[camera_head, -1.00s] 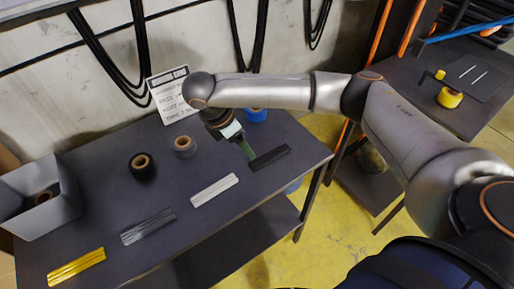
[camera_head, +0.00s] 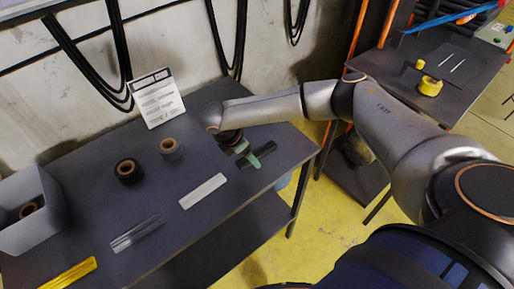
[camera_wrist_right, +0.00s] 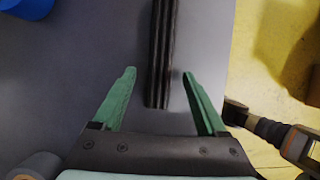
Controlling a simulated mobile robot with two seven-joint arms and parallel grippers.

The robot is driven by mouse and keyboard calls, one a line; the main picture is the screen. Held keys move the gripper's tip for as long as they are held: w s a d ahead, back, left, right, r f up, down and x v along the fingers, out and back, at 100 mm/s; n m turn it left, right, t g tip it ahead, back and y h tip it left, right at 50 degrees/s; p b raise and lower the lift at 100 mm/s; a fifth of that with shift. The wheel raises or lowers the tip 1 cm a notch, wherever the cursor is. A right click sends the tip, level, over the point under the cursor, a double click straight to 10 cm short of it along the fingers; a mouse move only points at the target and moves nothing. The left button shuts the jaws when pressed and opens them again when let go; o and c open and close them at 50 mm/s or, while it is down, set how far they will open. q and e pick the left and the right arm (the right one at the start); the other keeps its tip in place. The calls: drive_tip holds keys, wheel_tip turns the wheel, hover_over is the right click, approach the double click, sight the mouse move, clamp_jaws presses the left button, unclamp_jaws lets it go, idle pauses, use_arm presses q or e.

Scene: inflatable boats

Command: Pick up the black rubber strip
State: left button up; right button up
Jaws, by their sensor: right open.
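The black rubber strip (camera_head: 268,149) lies near the right end of the dark table, partly hidden by my right gripper (camera_head: 250,160). In the right wrist view the strip (camera_wrist_right: 162,45) is long and ribbed, running from the top edge down between the two green fingers. My right gripper (camera_wrist_right: 159,73) is open, with one finger on each side of the strip in the picture and gaps on both sides. How far the fingertips are above the table is hard to tell. My left gripper is in neither view.
On the table (camera_head: 90,205) lie a white strip (camera_head: 203,191), a grey strip (camera_head: 137,233) and a yellow strip (camera_head: 70,275). A blue item (camera_wrist_right: 25,8) is near the strip.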

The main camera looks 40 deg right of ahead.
drive_tip(key=shift+f, duration=0.25)
clamp_jaws()
idle(0.4)
